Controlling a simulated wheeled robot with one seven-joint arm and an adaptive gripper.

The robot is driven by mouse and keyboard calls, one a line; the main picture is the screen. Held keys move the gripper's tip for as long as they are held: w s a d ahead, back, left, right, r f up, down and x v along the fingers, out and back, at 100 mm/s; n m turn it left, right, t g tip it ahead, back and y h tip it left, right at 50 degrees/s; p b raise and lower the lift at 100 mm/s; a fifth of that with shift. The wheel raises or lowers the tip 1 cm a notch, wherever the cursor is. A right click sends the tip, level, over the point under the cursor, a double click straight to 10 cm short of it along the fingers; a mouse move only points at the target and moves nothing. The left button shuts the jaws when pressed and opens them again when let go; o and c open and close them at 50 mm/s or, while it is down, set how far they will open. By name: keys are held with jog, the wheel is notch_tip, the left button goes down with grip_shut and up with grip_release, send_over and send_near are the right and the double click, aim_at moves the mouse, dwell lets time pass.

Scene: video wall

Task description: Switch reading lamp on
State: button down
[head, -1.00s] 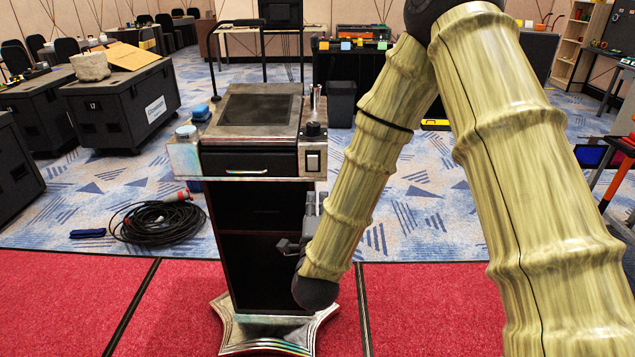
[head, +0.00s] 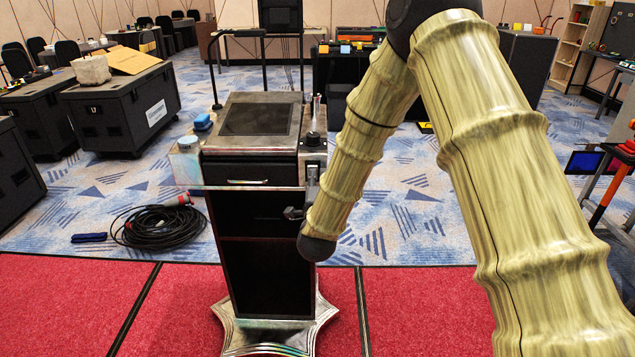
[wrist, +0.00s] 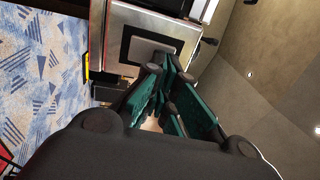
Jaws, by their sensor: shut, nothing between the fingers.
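A lectern-like stand (head: 262,250) stands ahead on the red carpet. In the wrist view the switch (wrist: 150,48) shows as a grey plate in a dark frame. My gripper (wrist: 164,68) is shut and empty, its teal-padded fingers close to the switch's edge; I cannot tell whether they touch. A dark knob (head: 313,138) sits above the switch. A slim metal upright (head: 316,108) rises behind the knob; I cannot tell if it is the lamp.
A drawer with a bright handle (head: 248,182) is left of the switch. A blue object (head: 203,122) lies on the stand's left side. A coiled black cable (head: 160,226) lies on the floor at left. Black cases (head: 122,105) stand further back.

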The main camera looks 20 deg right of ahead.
jog(key=shift+w, duration=0.1)
dwell(0.3)
jog(key=shift+w+d+r+g+p, duration=0.2)
jog(key=shift+w+r+g+p, duration=0.1)
jog(key=shift+p, duration=0.1)
jog(key=shift+f, duration=0.2)
jog(key=shift+s+a, duration=0.1)
jog(key=shift+a, duration=0.05)
jog(key=r+b+v, duration=0.2)
jog(key=r+v, duration=0.1)
jog(key=v, duration=1)
jog(key=shift+s+b, duration=0.35)
jog(key=shift+s, duration=0.1)
jog(key=shift+r, duration=0.1)
